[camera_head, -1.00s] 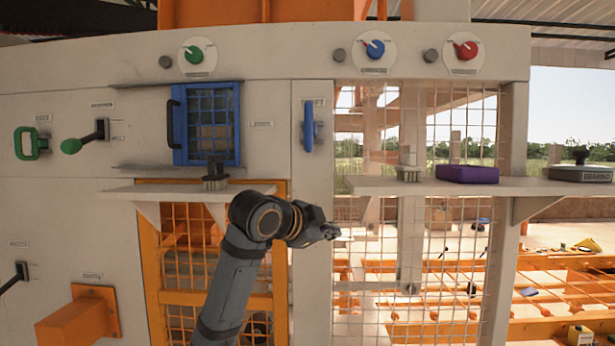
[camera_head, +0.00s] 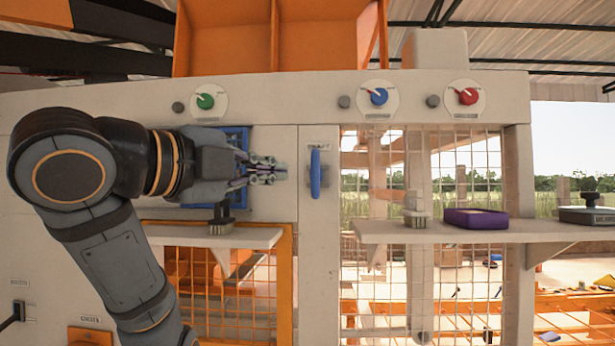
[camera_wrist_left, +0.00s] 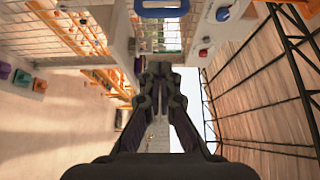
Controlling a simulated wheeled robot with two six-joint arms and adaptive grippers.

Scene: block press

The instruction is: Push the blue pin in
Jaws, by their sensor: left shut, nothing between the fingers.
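The blue pin's handle (camera_head: 315,173) stands upright on the white column between the two mesh openings. It also shows at the top of the left wrist view (camera_wrist_left: 162,13). My left gripper (camera_head: 280,172) is just left of the handle at about the same height, pointing right, with a small gap between them in the picture. Its fingers (camera_wrist_left: 160,76) are shut and empty. The left arm hides most of the blue-framed mesh door (camera_head: 236,133) behind it. My right gripper is not in view.
Green (camera_head: 205,101), blue (camera_head: 379,96) and red (camera_head: 467,96) knobs sit along the top panel.

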